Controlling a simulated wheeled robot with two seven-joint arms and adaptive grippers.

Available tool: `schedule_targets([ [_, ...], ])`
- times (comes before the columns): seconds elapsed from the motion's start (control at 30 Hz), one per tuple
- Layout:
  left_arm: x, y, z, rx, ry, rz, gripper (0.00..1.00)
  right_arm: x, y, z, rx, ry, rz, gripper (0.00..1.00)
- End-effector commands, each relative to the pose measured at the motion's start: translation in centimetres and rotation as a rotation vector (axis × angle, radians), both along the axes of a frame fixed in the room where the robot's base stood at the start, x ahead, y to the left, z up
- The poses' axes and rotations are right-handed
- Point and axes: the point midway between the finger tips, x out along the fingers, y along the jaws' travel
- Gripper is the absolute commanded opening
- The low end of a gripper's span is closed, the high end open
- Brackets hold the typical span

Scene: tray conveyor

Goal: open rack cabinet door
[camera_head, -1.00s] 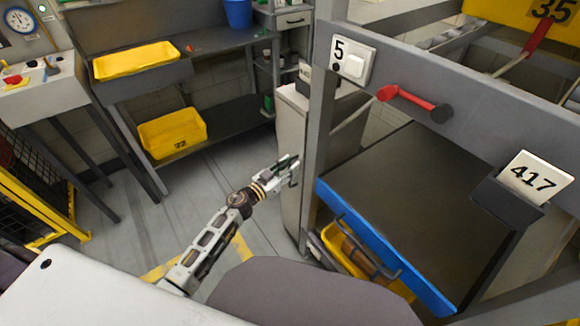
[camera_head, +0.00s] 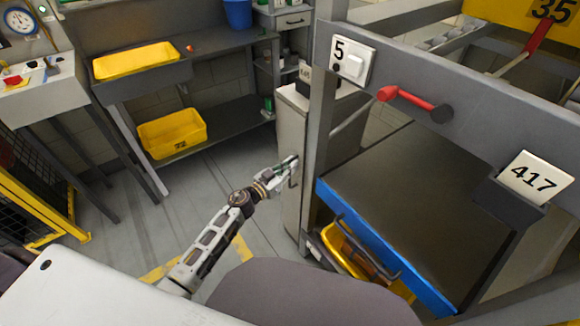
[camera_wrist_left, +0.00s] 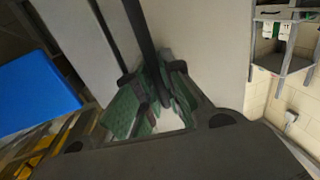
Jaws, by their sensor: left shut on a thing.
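The light grey rack cabinet (camera_head: 291,127) stands just left of the rack's upright post. Its pale front also fills the middle of the left wrist view (camera_wrist_left: 212,45). My left gripper (camera_head: 288,165) is at the cabinet's front, about mid-height. In the left wrist view, a dark upright bar handle (camera_wrist_left: 141,25) runs down between the green-padded fingers of my left gripper (camera_wrist_left: 153,92), which are shut on it. The lower part of the handle is hidden by the fingers. The door shows no clear gap. My right gripper is not in view.
A grey rack with a blue-edged shelf (camera_head: 375,243) and red handle (camera_head: 415,102) stands close on the right. A bench with yellow bins (camera_head: 172,133) is at the back left. The floor (camera_head: 190,200) left of the cabinet is clear.

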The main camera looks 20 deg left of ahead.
Motion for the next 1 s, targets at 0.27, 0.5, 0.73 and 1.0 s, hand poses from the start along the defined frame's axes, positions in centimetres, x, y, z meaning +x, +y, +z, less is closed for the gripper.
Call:
schedule_targets([
  [0.27,-0.1,0.1,0.0,-0.001,0.0,-0.008,0.0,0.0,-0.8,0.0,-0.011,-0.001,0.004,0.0],
  [0.5,-0.4,0.6,0.0,0.001,0.001,-0.049,0.0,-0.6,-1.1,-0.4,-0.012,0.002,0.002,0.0],
  [0.73,-0.9,1.6,0.1,0.003,0.001,-0.128,0.0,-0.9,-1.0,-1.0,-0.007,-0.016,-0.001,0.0],
  [1.0,-1.6,3.3,0.1,0.003,0.001,-0.254,0.0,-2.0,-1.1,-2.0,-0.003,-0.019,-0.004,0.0],
])
